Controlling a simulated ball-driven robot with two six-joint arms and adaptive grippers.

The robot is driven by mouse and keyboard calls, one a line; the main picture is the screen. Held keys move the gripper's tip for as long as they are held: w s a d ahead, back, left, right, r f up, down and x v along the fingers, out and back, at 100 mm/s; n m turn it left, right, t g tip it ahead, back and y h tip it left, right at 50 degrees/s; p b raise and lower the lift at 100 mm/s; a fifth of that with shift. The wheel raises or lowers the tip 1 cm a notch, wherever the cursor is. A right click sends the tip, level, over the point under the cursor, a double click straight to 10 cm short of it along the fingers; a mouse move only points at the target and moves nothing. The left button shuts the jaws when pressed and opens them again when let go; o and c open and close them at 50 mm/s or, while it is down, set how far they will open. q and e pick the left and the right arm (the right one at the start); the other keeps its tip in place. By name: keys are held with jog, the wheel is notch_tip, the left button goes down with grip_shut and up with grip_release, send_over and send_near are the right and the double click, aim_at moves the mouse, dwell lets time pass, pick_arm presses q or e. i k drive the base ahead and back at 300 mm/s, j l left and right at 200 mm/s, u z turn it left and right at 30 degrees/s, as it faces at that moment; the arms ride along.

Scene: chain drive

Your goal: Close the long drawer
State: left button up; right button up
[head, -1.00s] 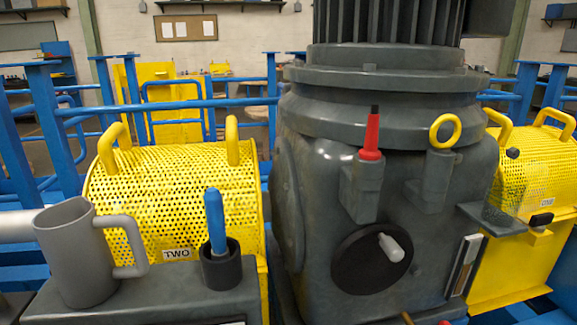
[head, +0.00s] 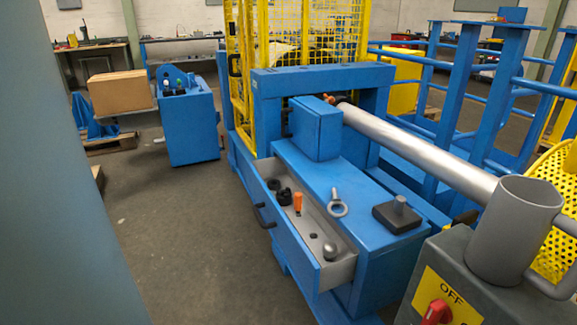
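The long drawer (head: 330,272) is a blue-fronted drawer with a grey inside, in the side of the blue machine bench (head: 385,262). It stands pulled out toward the left. A dark handle (head: 262,216) is on its front. Inside lie black round parts (head: 284,196), an orange-topped piece (head: 298,202) and a grey knob-shaped piece (head: 330,252). Neither of my grippers is in view.
On the bench top lie a grey ring bolt (head: 338,208) and a dark block with a knob (head: 398,214). A grey mug (head: 512,232) stands on a box with a red switch (head: 437,312) at the right. The floor (head: 185,235) left of the drawer is clear. A blue column (head: 60,200) blocks the far left.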

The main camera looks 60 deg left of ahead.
aim_at(315, 279)
jog(key=u, duration=2)
